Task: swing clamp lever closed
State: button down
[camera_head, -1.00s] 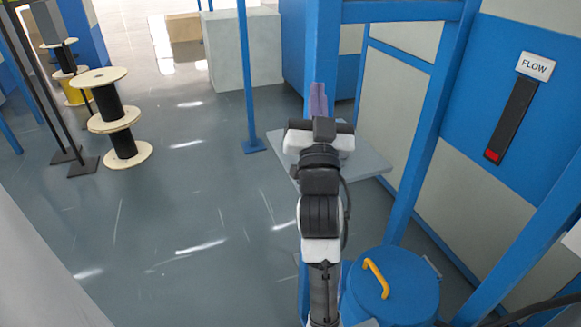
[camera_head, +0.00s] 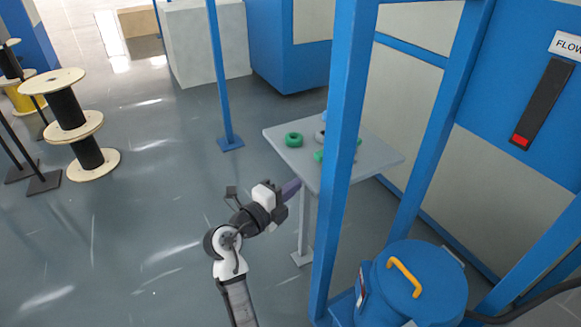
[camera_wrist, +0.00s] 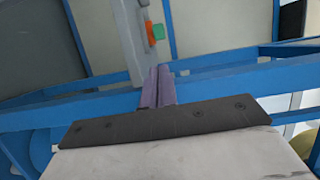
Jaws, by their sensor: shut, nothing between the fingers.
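My gripper (camera_head: 291,188) is at the end of my bent arm, just left of the near side of the small grey table in the head view. Its purple fingers (camera_wrist: 158,86) are shut together with nothing between them in the wrist view. I cannot make out the clamp lever for certain in either view. A yellow bent handle (camera_head: 404,277) stands on the lid of a blue drum (camera_head: 425,290) at the lower right, well away from my gripper.
The grey table (camera_head: 375,158) holds a green ring (camera_head: 294,139) and other small pieces, partly hidden by a blue post (camera_head: 343,150). Blue frame beams (camera_wrist: 240,78) cross the wrist view beyond the fingers. Cable spools (camera_head: 75,125) stand at the left. The floor between is clear.

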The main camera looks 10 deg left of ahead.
aim_at(318, 178)
jog(key=p+x, duration=0.3)
jog(key=x, duration=0.6)
jog(key=shift+d+p, duration=0.25)
jog(key=shift+p, duration=0.1)
jog(key=shift+w+d+f, duration=0.1)
jog(key=shift+w+d, duration=0.15)
jog(key=shift+w, duration=0.05)
